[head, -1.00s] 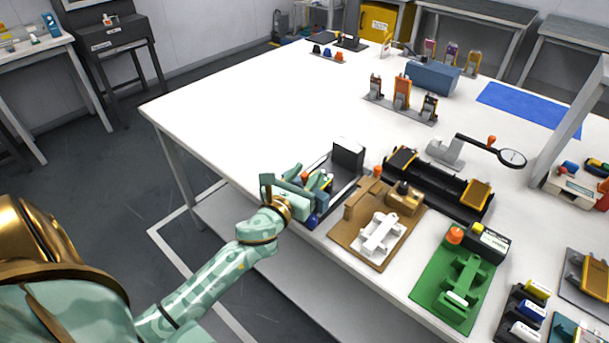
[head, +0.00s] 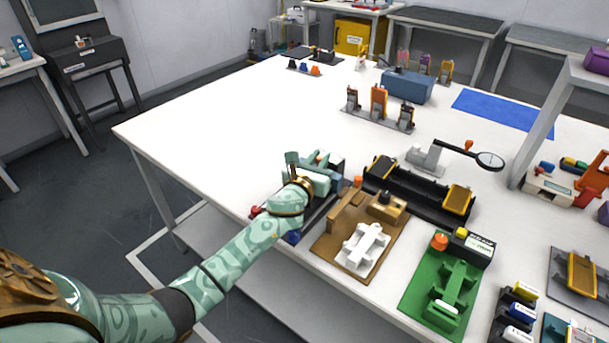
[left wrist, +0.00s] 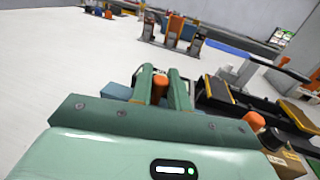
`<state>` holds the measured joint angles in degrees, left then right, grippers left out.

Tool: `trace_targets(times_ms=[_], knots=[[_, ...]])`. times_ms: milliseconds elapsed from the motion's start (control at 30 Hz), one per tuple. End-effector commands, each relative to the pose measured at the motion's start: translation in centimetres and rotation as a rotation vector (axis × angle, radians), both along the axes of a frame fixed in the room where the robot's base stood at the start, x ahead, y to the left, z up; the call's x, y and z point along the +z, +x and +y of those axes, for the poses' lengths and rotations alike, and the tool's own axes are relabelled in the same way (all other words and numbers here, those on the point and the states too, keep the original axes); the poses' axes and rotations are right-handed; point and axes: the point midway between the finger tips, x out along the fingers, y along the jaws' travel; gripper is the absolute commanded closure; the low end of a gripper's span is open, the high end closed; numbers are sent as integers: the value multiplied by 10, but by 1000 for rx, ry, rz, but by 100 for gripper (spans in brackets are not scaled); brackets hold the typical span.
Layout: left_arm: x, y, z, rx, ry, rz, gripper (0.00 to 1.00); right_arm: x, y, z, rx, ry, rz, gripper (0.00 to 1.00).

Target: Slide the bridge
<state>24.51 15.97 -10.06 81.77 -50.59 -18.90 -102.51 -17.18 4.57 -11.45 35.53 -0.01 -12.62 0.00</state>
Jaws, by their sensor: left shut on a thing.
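My left gripper (head: 318,168) is over a dark rail fixture (head: 320,209) at the table's near-left edge, towards the rail's far end. In the left wrist view its two green fingers (left wrist: 160,74) are shut on an upright orange knob (left wrist: 159,88). The knob appears to belong to the bridge, whose body is mostly hidden under the gripper and hand. A bluish block (left wrist: 116,91) shows beside the fingers. A dark end block (head: 336,160) is partly hidden behind the gripper in the head view. My right gripper is not in view.
A brown board with a white part (head: 364,244) lies right of the rail. A black fixture with yellow pads (head: 420,190) stands behind it. A green fixture (head: 444,290) is at the near right. The white table (head: 220,140) is clear at the back left.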

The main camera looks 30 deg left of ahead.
Motion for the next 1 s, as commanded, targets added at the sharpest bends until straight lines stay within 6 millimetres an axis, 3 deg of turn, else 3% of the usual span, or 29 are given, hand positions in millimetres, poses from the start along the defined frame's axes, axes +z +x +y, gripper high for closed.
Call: trace_targets(times_ms=[367,400,467,800,1000], knots=[[1,8,-1,0,0,0,100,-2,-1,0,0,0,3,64],[1,8,-1,0,0,0,77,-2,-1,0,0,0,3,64],[1,8,-1,0,0,0,63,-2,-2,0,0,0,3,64],[1,4,-1,0,1,1,63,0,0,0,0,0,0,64],[3,-31,-7,-1,1,2,63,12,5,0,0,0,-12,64]])
